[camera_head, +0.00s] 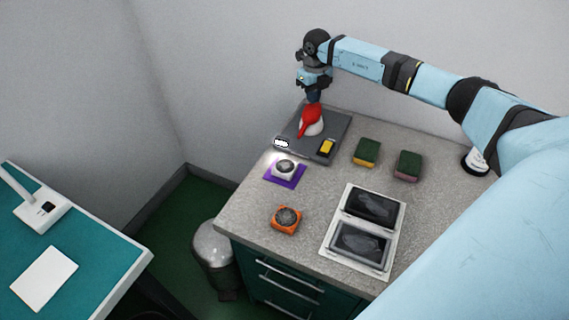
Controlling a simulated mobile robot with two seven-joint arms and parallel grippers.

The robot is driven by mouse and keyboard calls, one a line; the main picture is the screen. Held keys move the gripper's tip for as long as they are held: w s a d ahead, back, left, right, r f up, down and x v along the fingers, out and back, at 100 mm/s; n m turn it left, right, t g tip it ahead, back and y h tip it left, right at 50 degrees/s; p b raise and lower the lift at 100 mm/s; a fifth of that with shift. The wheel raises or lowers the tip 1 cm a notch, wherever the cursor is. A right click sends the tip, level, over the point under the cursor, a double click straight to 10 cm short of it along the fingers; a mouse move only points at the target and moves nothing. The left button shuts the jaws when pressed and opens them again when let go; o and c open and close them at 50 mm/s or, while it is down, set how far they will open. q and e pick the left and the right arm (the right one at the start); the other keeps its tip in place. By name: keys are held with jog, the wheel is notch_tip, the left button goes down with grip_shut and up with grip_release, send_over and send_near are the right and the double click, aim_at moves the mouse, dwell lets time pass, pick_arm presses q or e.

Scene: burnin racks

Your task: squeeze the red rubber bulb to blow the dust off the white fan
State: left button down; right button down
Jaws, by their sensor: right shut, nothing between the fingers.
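The red rubber bulb (311,112) rests with its nozzle angled down and left, on a white rounded base (316,128) on the dark grey pad (335,131) at the back of the counter. My right gripper (313,98) points down at the top of the bulb. It is shut with nothing held; its fingertips are small, and I cannot tell if they touch the bulb. The white fan (284,168) with a grey round face sits on a purple mat (298,177) in front of the pad. Dust on it is too small to make out. My left gripper is out of view.
An orange fan (286,220) sits nearer the counter's front left edge. A white holder (331,247) bears two dark panels. Two green sponges (366,150) (408,163) lie behind it. A yellow-topped piece (327,147) is on the pad. A metal bin (212,246) stands left.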

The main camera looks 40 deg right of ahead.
aim_at(312, 106)
jog(key=shift+f+b, duration=0.9)
jog(key=shift+f, duration=0.95)
jog(key=shift+r+p, duration=1.4)
jog(key=shift+r, duration=0.75)
jog(key=shift+r+p, duration=1.6)
jog(key=shift+r, duration=0.95)
jog(key=shift+f, duration=0.1)
